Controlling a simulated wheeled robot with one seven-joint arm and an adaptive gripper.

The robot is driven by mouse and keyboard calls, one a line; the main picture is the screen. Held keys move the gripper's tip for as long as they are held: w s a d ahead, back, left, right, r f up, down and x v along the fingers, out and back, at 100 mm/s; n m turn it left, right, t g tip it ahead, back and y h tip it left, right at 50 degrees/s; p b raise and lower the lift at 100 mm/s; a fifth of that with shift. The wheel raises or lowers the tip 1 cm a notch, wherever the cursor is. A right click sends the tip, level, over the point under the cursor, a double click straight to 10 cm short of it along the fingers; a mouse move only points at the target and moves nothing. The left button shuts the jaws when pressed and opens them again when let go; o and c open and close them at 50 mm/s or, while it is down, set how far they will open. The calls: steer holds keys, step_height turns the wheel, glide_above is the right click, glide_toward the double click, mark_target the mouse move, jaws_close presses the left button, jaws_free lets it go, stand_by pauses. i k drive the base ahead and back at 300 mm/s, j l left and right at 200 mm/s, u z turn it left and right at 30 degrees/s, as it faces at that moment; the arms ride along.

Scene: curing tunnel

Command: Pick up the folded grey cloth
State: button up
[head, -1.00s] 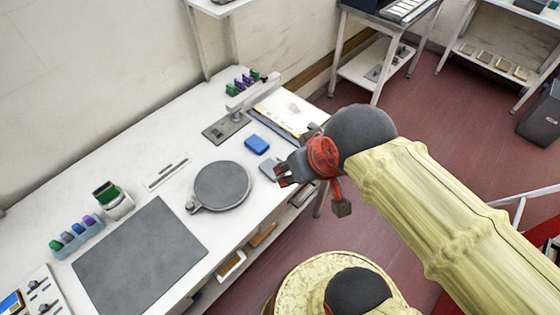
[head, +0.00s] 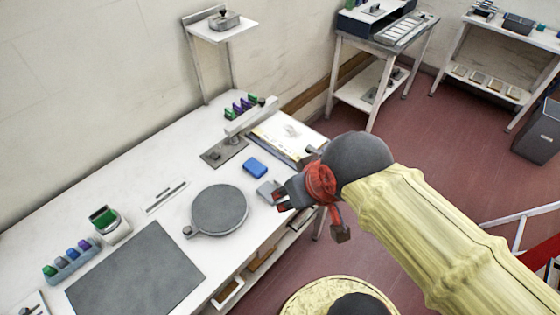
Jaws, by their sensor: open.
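The folded grey cloth (head: 265,188) looks like a small flat grey piece on the white table near its right edge, just below a blue block (head: 255,168). My gripper (head: 279,200) is open and sits right beside the cloth, at its lower right in the head view. The dark fingers hide part of the cloth's right side. I cannot tell whether they touch it or hover above it. Nothing shows between the fingers.
A round grey plate (head: 219,209) lies left of the gripper, and a dark mat (head: 137,272) farther left. A press-like frame with a light board (head: 288,134) stands behind. A small wall shelf (head: 220,29) rises above the table. Bare table lies around the blue block.

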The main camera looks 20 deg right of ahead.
mark_target(265, 190)
steer(key=i+l+u, duration=0.15)
steer(key=u, duration=0.2)
steer(key=i+l+u, duration=0.15)
steer(key=u, duration=0.2)
steer(key=k+l, duration=0.05)
steer(key=l, duration=0.05)
